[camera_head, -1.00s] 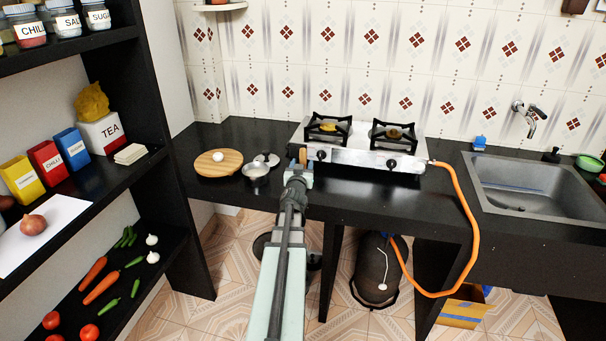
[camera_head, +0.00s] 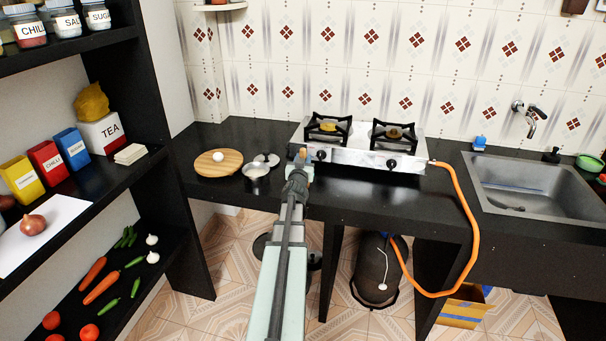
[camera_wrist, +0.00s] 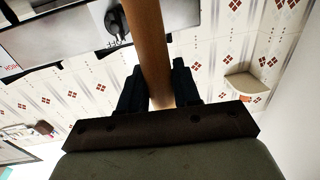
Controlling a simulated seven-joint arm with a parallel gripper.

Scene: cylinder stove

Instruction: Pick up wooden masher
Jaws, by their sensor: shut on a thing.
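The wooden masher (camera_wrist: 148,40) shows in the wrist view as a brown wooden rod between the two dark fingers of my gripper (camera_wrist: 158,85). The gripper is shut on it, and the rod runs up out of the top of that view. In the head view my gripper (camera_head: 300,172) is at the front edge of the counter, by the left front corner of the stove. Only a small brown bit of the masher (camera_head: 302,153) shows there; the rest is hidden by my gripper and arm.
The two-burner stove (camera_head: 365,158) stands just right of and behind my gripper. A small metal pot (camera_head: 256,172) and a round wooden board (camera_head: 217,164) with a white egg-like thing are to the left. An orange hose (camera_head: 470,225) hangs at the right, near the sink (camera_head: 540,187).

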